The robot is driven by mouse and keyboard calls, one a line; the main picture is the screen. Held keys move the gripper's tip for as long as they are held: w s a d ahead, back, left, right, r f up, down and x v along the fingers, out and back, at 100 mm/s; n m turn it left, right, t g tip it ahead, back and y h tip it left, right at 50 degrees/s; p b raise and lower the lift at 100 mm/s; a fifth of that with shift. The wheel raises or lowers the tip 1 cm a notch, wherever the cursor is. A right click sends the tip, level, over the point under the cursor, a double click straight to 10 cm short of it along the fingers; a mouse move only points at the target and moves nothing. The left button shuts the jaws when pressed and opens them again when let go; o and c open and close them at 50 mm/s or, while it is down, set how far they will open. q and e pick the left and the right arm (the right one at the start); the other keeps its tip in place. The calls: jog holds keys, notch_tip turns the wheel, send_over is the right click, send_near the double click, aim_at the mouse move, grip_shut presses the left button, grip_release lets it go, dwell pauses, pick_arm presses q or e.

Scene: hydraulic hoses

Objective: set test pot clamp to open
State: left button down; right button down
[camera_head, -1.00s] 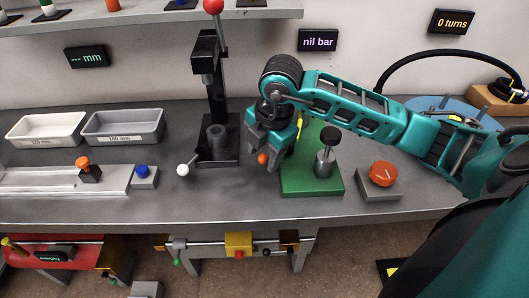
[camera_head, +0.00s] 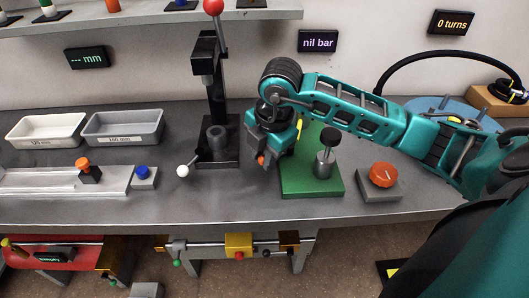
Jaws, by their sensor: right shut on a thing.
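The green base (camera_head: 312,182) lies on the bench and carries a metal cylinder with a black top (camera_head: 326,158), likely the test pot. A small orange knob (camera_head: 261,160), which looks like the clamp's handle end, shows at the base's left edge. My right gripper (camera_head: 264,157) points down and is shut on the orange knob. The gripper hides most of the handle and the clamp behind it, with only a bit of yellow (camera_head: 299,127) showing. I cannot tell the clamp's exact position. My left gripper is not in view.
A black press (camera_head: 212,105) with a red-topped lever stands close to the left, with a white-balled handle (camera_head: 183,171) in front. An orange dial on a grey block (camera_head: 383,175) sits to the right. The wall displays read "nil bar" (camera_head: 318,41) and "0 turns" (camera_head: 451,21).

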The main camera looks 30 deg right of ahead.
jog(key=shift+s+n, duration=0.2)
jog(key=shift+n, duration=0.2)
jog(key=shift+s+n+b, duration=0.2)
jog(key=shift+n+b, duration=0.1)
jog(key=c, duration=0.9)
grip_release()
